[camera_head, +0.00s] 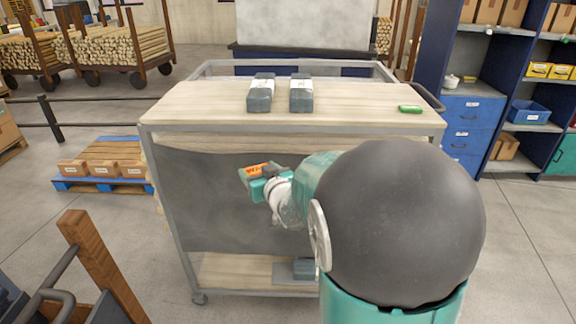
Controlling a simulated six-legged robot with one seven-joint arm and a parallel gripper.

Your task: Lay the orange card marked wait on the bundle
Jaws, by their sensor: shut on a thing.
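My gripper (256,176) is in front of the cart, below the level of its top. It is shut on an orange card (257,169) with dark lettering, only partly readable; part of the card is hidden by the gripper. Two dark grey bundles with pale bands lie side by side on the cart top: a left bundle (260,96) and a right bundle (301,97). They are apart from each other, and the card is apart from both. Which bundle the task means cannot be told.
The wooden cart top (200,108) has a green object (410,109) at its right and bare room around the bundles. A dark block (304,267) sits on the lower shelf (235,271). Shelving (490,90) stands right; a blue pallet (105,186) with boxes is left.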

